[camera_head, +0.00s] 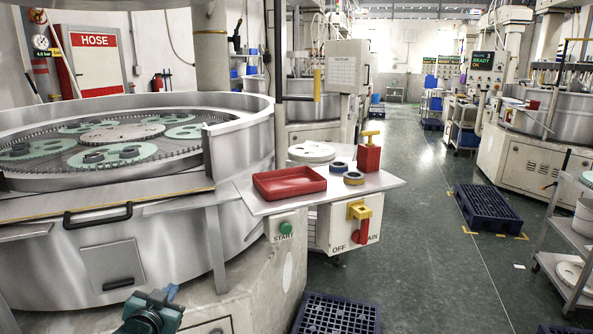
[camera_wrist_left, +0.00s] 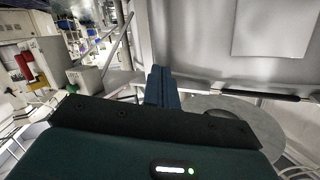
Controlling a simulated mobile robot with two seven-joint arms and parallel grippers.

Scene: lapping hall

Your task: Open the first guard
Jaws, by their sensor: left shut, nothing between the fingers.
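The near lapping machine (camera_head: 240,205) fills the left of the head view, its round bed open to sight with green carriers inside. A metal guard (camera_head: 165,203) with a yellow-edged rim runs along its front and carries a black bar handle (camera_head: 97,214). In the left wrist view a black bar (camera_wrist_left: 262,94), likely this handle, lies to the right of the fingers. My left gripper (camera_head: 170,292) is low in front of the machine, below the guard and apart from the handle. Its blue fingers (camera_wrist_left: 158,84) are together and empty. My right gripper is not in view.
Below are a green start button (camera_head: 286,228) and a red-yellow switch (camera_head: 359,220). A dark pallet (camera_head: 335,315) lies on the floor.

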